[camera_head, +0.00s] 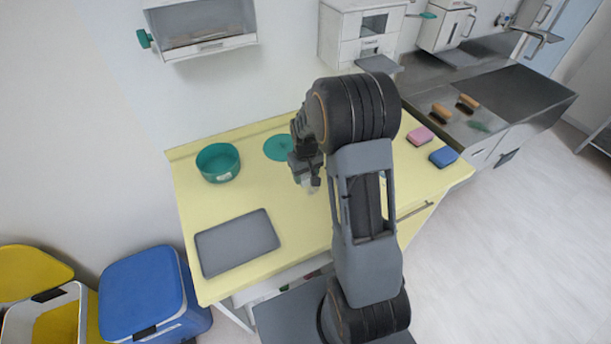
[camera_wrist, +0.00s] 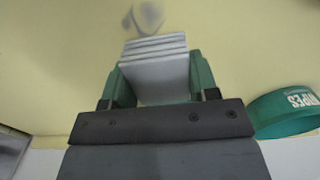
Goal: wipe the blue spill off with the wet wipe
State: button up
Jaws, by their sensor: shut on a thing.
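My gripper (camera_head: 312,183) is over the yellow counter (camera_head: 205,283) in the head view, right of the green tub (camera_head: 218,164). In the wrist view its green fingers are shut on a white, folded, layered wipe (camera_wrist: 155,73). In the head view the wipe shows only as a pale bit under the fingers. A faint grey mark (camera_wrist: 143,17) lies on the yellow surface beyond the wipe; I cannot tell whether it is spill or shadow. No clearly blue spill shows; my arm hides part of the counter. The tub, lettered "WIPES", also shows in the wrist view (camera_wrist: 286,112).
A flat teal disc (camera_head: 281,147) lies behind my gripper. A grey tray (camera_head: 237,243) lies at the counter's front left. A pink sponge (camera_head: 419,136) and a blue sponge (camera_head: 443,157) lie at the right. A blue bin (camera_head: 142,292) stands on the floor at left.

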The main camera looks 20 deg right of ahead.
jog(key=shift+r+p, duration=1.15)
jog(key=shift+r, duration=0.85)
jog(key=shift+s, duration=0.1)
